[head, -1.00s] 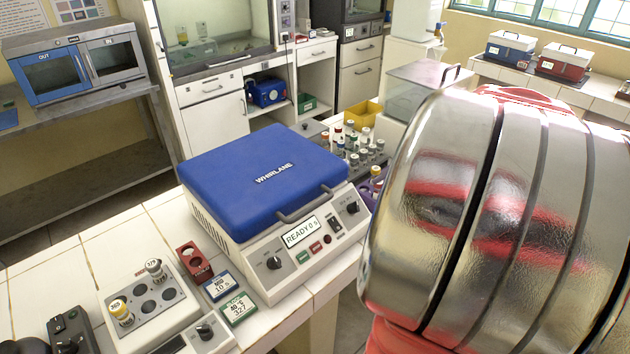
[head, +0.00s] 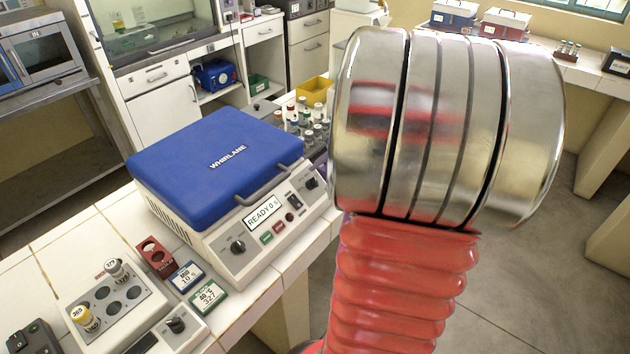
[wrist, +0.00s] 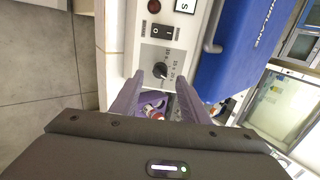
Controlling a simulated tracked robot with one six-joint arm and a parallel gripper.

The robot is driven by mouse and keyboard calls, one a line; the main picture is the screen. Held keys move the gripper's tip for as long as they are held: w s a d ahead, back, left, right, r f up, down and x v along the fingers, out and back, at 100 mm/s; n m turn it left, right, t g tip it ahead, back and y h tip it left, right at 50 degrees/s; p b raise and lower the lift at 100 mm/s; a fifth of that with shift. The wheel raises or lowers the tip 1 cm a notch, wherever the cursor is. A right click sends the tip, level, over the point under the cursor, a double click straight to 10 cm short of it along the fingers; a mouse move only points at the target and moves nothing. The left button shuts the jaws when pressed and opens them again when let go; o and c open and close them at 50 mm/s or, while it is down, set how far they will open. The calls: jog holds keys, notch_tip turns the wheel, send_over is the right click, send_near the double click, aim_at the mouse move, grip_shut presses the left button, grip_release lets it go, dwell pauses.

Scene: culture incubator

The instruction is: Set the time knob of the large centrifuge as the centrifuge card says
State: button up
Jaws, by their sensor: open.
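The large centrifuge (head: 215,165), marked WHIRLANE, has a shut blue lid and a pale sloped front panel. Its display (head: 263,214) reads READY 0 s. One dark knob (head: 238,247) sits left on the panel and another (head: 311,183) at the right end, beyond a rocker switch. In the wrist view, a dark knob (wrist: 160,70) beside the rocker switch has a printed scale in seconds; its exact setting is too small to read. My gripper (wrist: 161,82) is open, its purple fingers pointing toward this knob, one to each side.
A blue-edged card (head: 187,277) seems to read 10 s; a green-edged card (head: 208,297) stands beside it. A red holder (head: 155,257) and a block with capped tubes (head: 105,295) are left of them. A rack of tubes (head: 305,125) stands behind the centrifuge.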

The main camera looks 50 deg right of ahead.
aim_at(316, 181)
jog(key=shift+x, duration=2.45)
jog(key=shift+c, duration=0.2)
jog(key=c, duration=0.9)
